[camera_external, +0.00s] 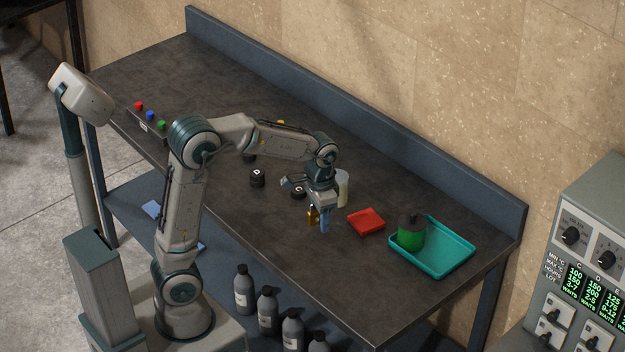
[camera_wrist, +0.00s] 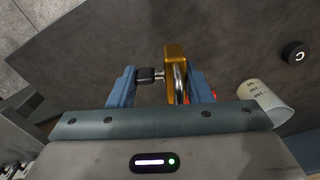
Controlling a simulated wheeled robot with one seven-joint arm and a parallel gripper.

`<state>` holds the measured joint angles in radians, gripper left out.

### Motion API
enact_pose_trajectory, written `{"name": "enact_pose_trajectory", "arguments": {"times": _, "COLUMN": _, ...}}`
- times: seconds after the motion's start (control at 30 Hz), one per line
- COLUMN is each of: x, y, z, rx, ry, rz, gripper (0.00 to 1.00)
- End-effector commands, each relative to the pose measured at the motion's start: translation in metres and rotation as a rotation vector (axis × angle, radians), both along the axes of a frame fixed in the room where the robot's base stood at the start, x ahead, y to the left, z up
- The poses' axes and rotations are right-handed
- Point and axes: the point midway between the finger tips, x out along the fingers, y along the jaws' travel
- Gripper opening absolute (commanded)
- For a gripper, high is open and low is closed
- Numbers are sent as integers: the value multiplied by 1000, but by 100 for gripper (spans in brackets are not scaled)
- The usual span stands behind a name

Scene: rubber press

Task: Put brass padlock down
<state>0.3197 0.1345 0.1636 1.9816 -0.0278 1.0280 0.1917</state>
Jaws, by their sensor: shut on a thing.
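The brass padlock (camera_wrist: 175,62) is a gold-coloured body with a silver shackle, seen between the two blue fingers in the wrist view. My gripper (camera_wrist: 160,85) is shut on it. A dark, knob-like piece lies between the left finger and the padlock. In the external view the padlock (camera_external: 312,214) shows small and gold beside the blue fingers of my gripper (camera_external: 319,220), over the dark worktop (camera_external: 400,308). I cannot tell whether its underside touches the worktop.
A red tray (camera_external: 366,221) lies right of my gripper. A teal tray (camera_external: 462,262) holding a green, dark-topped container (camera_external: 411,235) is farther right. A pale cup (camera_external: 343,187) stands close behind my gripper. Black knob-like pieces (camera_external: 257,178) stand to the left. The front right worktop is clear.

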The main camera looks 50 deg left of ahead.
Motion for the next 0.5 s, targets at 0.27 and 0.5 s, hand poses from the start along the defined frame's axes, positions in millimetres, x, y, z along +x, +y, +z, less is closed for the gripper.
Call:
{"name": "enact_pose_trajectory", "arguments": {"times": 0.27, "x": -14, "y": 75, "z": -1, "rx": 2, "ry": -1, "rz": 267, "gripper": 15}}
{"name": "enact_pose_trajectory", "arguments": {"times": 0.5, "x": -18, "y": 99, "z": -5, "rx": 4, "ry": 1, "rz": 340, "gripper": 15}}
